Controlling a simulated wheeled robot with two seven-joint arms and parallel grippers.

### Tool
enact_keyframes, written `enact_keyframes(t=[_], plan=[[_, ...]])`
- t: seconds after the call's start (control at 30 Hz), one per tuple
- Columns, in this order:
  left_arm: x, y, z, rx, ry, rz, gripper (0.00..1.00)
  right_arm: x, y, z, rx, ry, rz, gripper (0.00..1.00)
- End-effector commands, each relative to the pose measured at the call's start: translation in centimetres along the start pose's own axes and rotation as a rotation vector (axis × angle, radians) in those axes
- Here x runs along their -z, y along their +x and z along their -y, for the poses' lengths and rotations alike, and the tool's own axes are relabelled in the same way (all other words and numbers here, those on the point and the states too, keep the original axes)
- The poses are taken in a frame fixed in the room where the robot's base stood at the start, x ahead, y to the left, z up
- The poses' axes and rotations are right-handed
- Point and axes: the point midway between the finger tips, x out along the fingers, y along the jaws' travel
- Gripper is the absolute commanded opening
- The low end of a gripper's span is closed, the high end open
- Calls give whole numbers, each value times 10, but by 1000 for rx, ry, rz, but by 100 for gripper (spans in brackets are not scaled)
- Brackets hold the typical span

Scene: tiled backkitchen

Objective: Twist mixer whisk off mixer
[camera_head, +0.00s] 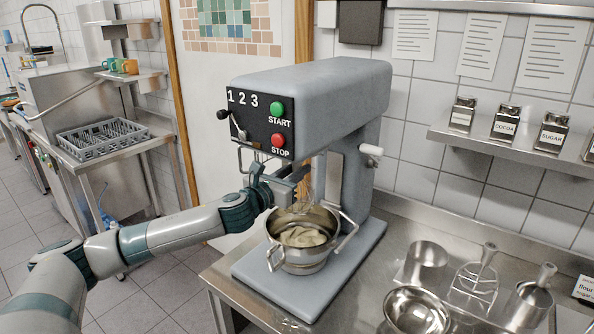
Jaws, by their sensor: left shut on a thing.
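The grey mixer (335,85) stands on the steel counter, with a black panel carrying a green START and a red STOP button. My left gripper (298,182) reaches in from the left under the mixer head, above the bowl. It is shut on the mixer whisk (318,189), whose thin wires show faintly beside the fingers. The top of the whisk and its joint to the mixer are hidden by the gripper and mixer head. The steel bowl (304,262) below holds pale dough. My right gripper is not in view.
At the counter's right are a steel bowl (416,312), a steel cup (426,256), a beater attachment (478,280) and another steel container (528,305). A shelf with labelled jars (506,124) hangs behind. A grey dish rack (103,140) stands far left.

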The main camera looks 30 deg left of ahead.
Motion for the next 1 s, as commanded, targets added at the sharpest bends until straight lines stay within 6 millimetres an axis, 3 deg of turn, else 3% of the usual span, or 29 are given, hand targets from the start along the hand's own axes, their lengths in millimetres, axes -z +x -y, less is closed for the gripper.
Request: enact_keyframes(t=[0.67,1.0], plan=[[-1,0,1,-122,-2,-2,0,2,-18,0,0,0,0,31],[1,0,0,-141,0,-1,0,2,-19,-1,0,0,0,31]])
